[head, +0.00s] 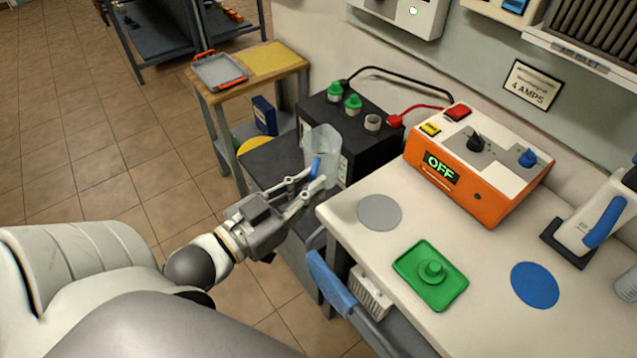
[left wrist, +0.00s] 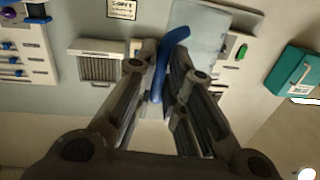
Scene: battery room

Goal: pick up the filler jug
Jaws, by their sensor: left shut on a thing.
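The filler jug (head: 323,143) is a pale, translucent vessel with a blue handle. My left gripper (head: 313,182) is shut on that handle and holds the jug in front of the black battery (head: 386,148), past the bench's left edge. In the left wrist view, the blue handle (left wrist: 163,66) stands between the fingers, with part of the pale jug body (left wrist: 196,28) beyond it. The jug's lower part is partly hidden by the fingers, and I cannot tell whether it touches the battery. My right gripper is not in view.
The battery has two green caps (head: 353,103) and an uncapped grey port (head: 373,123). An orange charger (head: 463,193) showing OFF stands on the white bench. A grey disc (head: 379,212), green tray (head: 452,292) and blue disc (head: 535,285) lie in front. A wooden-topped table (head: 283,57) stands behind left.

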